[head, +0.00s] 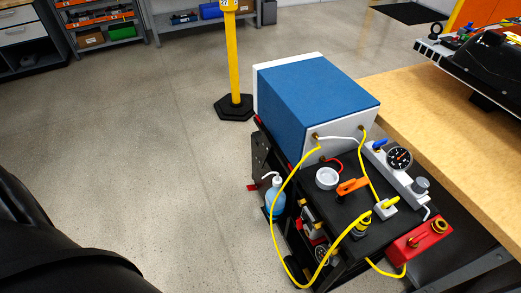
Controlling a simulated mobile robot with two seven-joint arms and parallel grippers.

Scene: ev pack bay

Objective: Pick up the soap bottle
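The soap bottle (276,203), as I take it, is a translucent blue squeeze bottle with a bent white spout. It stands upright at the left side of a black cart (340,225), below the level of the cart's top. A yellow hose (273,222) loops down close to it and passes partly in front of it. The bottle's base is partly hidden by the cart's edge. Neither of my grippers is in view. A large black shape, probably part of me, fills the lower left corner.
The cart top carries a blue-and-white box (315,100), a white cup (327,178), an orange-handled tool (352,187) and a gauge manifold (399,158). A wooden bench (430,115) adjoins on the right. A yellow post (234,60) stands behind. The floor left of the cart is clear.

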